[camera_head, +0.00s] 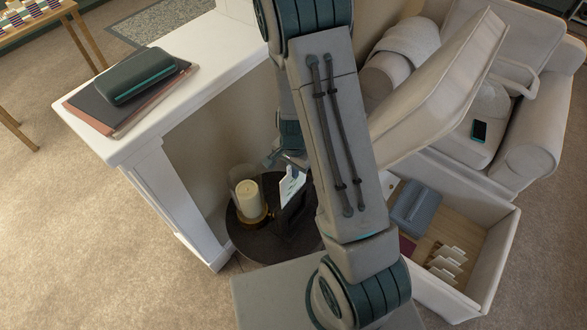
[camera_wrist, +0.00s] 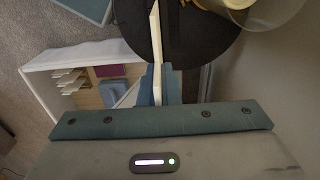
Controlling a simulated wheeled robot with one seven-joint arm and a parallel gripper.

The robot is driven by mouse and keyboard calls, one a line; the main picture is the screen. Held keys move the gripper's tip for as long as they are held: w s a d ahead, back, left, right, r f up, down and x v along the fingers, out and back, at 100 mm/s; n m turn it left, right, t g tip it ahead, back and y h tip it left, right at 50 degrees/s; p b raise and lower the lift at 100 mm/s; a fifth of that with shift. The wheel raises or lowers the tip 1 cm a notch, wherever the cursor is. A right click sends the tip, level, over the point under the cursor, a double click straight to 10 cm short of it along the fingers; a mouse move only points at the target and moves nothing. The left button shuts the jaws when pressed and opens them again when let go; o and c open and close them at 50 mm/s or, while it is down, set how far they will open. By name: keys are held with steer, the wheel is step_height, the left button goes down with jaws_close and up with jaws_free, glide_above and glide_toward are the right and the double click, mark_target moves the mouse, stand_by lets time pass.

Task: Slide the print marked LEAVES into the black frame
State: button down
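A white print (camera_head: 290,182) stands upright over the dark round table; its marking is too small to read. In the wrist view the print (camera_wrist: 156,50) shows edge-on, between the two fingers of my gripper (camera_wrist: 160,85). My gripper (camera_head: 284,160) is shut on it, partly hidden by my arm in the head view. The black frame (camera_head: 291,208) stands on the round table, close beside or below the print. Whether the print is in the frame's slot I cannot tell. My arm hides part of the frame.
A candle in a glass holder (camera_head: 249,197) stands left of the frame on the round table (camera_head: 252,240). A white mantel or shelf (camera_head: 150,122) rises to the left. An open drawer (camera_head: 487,262) with several white cards and a blue-grey box (camera_head: 415,207) lies right, below an armchair (camera_head: 525,150).

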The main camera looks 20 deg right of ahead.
steer(key=shift+f+b, duration=2.5)
steer(key=shift+f, duration=0.3)
